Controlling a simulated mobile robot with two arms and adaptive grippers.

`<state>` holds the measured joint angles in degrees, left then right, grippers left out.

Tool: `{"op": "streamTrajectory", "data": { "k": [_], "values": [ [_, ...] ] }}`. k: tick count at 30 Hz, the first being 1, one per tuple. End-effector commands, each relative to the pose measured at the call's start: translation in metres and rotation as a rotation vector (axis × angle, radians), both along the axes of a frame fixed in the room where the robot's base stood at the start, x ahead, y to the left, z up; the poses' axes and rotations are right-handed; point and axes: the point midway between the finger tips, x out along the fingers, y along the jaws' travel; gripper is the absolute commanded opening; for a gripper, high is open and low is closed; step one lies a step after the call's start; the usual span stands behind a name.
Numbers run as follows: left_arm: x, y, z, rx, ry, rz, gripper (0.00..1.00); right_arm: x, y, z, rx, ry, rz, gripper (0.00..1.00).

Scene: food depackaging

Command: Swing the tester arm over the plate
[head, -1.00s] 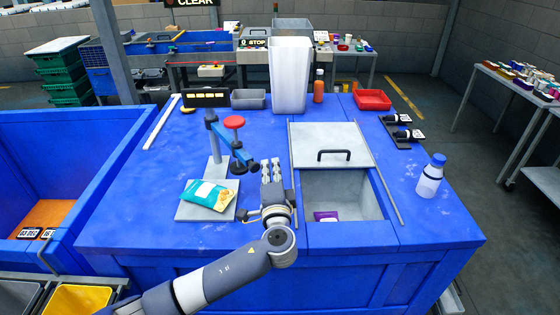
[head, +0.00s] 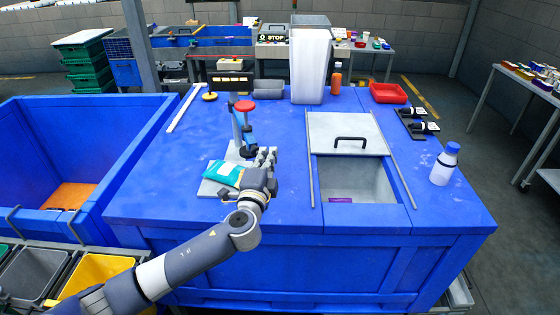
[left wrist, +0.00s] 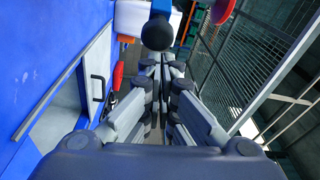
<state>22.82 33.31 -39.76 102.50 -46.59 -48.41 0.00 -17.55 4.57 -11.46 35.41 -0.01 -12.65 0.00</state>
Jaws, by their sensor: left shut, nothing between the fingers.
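The tester (head: 238,128) has a blue upright and arm with a red round top (head: 244,106). Its arm reaches to the right and toward me, ending in a dark pad (head: 248,151). The grey plate (head: 207,188) carries a teal packet (head: 224,173). My left gripper (head: 266,156) is shut and empty, just right of the dark pad; I cannot tell whether they touch. In the left wrist view, a dark round end (left wrist: 157,33) of the tester stands just beyond my fingertips (left wrist: 161,66). My forearm and wrist cover the plate's right front. My right gripper is out of view.
Right of my gripper, an open bin with a purple packet (head: 341,200) has a lid with a black handle (head: 350,140). A tall white container (head: 310,65) stands behind. A white bottle (head: 445,165) stands at the right. The blue tabletop left of the plate is clear.

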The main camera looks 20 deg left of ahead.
Motion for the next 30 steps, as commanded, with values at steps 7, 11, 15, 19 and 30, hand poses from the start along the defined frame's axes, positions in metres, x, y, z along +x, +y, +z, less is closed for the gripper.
{"op": "streamTrajectory", "data": {
  "k": [7, 11, 15, 19, 30],
  "values": [
    [-0.030, 0.045, -0.006, 0.009, 0.003, -0.156, 0.00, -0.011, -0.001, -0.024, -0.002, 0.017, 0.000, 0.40],
    [-0.042, 0.066, -0.007, 0.009, 0.005, -0.225, 0.00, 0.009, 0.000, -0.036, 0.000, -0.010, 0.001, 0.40],
    [-0.050, 0.083, -0.006, 0.004, 0.003, -0.263, 0.00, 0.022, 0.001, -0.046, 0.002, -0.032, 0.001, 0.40],
    [-0.056, 0.096, -0.004, 0.004, 0.004, -0.261, 0.00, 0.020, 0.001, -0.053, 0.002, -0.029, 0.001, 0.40],
    [-0.061, 0.111, -0.001, 0.001, 0.001, -0.259, 0.00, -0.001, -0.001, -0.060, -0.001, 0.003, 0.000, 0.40]
  ]
}}
